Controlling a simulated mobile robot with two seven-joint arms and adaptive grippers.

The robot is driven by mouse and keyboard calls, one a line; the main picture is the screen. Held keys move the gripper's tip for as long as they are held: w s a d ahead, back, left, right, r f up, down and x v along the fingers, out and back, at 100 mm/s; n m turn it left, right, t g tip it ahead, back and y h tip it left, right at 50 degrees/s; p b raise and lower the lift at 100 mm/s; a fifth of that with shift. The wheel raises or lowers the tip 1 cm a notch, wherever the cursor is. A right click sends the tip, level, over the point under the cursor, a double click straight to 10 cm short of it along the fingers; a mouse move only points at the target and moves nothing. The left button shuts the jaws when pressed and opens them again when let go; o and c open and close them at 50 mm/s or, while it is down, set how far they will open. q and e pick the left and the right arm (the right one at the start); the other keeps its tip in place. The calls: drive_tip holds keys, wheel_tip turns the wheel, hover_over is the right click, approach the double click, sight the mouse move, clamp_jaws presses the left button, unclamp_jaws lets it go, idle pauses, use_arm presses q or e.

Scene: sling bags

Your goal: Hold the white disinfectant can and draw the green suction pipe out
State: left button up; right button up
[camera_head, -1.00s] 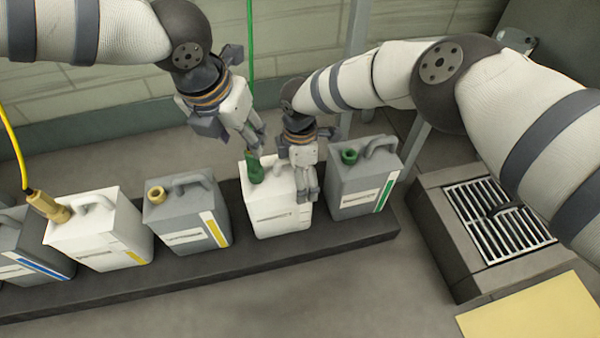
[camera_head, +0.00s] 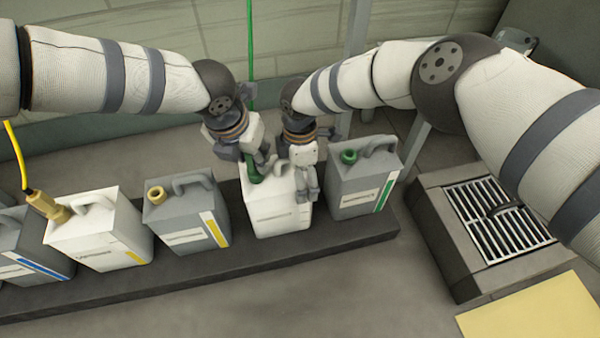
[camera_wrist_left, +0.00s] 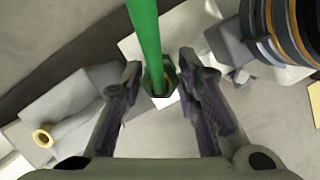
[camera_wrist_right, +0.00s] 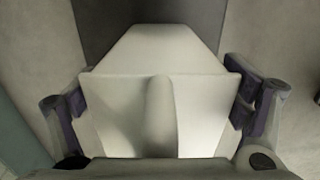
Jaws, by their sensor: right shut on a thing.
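The white disinfectant can (camera_head: 280,216) stands on the dark plinth, with a green fitting (camera_head: 254,174) in its mouth. The green suction pipe (camera_head: 250,60) hangs from above; in the left wrist view the pipe (camera_wrist_left: 144,35) runs down into the green fitting. My right gripper (camera_head: 306,190) is shut on the can's body, its fingers against opposite sides; the can also shows in the right wrist view (camera_wrist_right: 110,118). My left gripper (camera_head: 260,166) is at the fitting. In the left wrist view its fingers are open, one either side of the pipe, with gaps visible.
A grey can with green label (camera_head: 362,190) stands close right of the white can. A grey can with yellow label (camera_head: 185,222) and a white can with yellow pipe (camera_head: 98,240) stand left. A floor grate (camera_head: 498,220) lies right.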

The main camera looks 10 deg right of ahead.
use_arm(q)
clamp_jaws()
wheel_tip(320, 180, up, 22)
idle(3.3)
wheel_tip(320, 180, up, 4)
drive_tip(key=shift+f, duration=0.1)
idle(0.5)
use_arm(e)
drive_tip(key=o, duration=1.1)
